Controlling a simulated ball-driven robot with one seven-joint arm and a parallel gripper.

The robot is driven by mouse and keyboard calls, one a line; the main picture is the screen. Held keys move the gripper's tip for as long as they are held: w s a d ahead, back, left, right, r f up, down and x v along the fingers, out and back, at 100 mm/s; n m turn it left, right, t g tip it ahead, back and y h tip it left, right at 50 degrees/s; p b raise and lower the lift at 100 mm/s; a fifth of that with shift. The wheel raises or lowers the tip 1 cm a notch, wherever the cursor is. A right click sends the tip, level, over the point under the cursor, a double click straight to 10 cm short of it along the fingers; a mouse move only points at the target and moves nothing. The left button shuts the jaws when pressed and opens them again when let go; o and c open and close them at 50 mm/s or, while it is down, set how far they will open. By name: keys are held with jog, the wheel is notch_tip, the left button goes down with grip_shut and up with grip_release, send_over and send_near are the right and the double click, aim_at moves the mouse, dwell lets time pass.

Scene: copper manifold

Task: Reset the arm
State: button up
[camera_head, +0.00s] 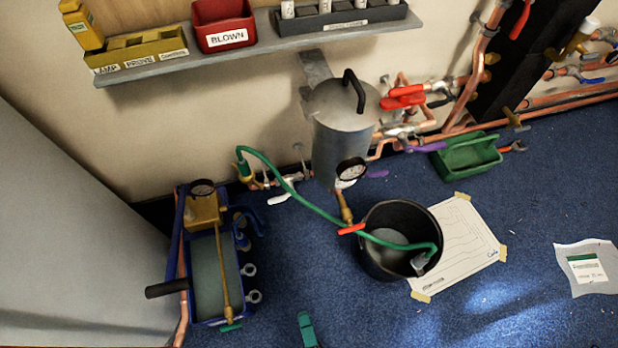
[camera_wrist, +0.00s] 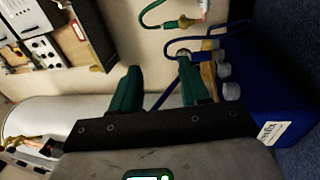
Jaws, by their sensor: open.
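My gripper (camera_head: 307,330) shows only in part at the bottom edge of the head view, as a teal finger-like piece. In the wrist view my gripper (camera_wrist: 159,68) has two dark green fingers standing apart, with nothing held between them. A thin blue line and part of a brass-coloured piece show behind the right finger. The rest of my arm is out of the head view.
A blue pump unit (camera_head: 214,270) stands left on the blue floor. A grey canister (camera_head: 341,130) has a green hose (camera_head: 290,190) running near it into a black bucket (camera_head: 377,262). A shelf (camera_head: 250,48) with bins hangs above. A blue body (camera_wrist: 262,90) is right of my fingers.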

jog(key=w+a+f+m+g+y+b, duration=0.2)
jog(key=w+a+m+g+y+b, duration=0.3)
jog(key=w+a+g, duration=0.4)
jog(key=w+d+r+m+g+h+b, duration=0.1)
jog(key=d+r+m+g+h, duration=0.25)
jog(key=d, duration=0.75)
jog(key=d+m+g+h+b, duration=0.2)
jog(key=d+m+h, duration=0.3)
jog(key=d, duration=0.7)
jog(key=s+d+r+m+g+h+b, duration=0.1)
jog(key=s+d+r+m+g, duration=0.15)
jog(key=s+d+m, duration=0.35)
jog(key=s+d+r+m+g+h, duration=0.1)
jog(key=s+d+r+m+h, duration=0.15)
jog(key=s+d, duration=0.4)
notch_tip(320, 180, up, 39)
jog(key=w+d+y+p, duration=0.1)
jog(key=p, duration=3.7)
jog(key=shift+w+d, duration=0.25)
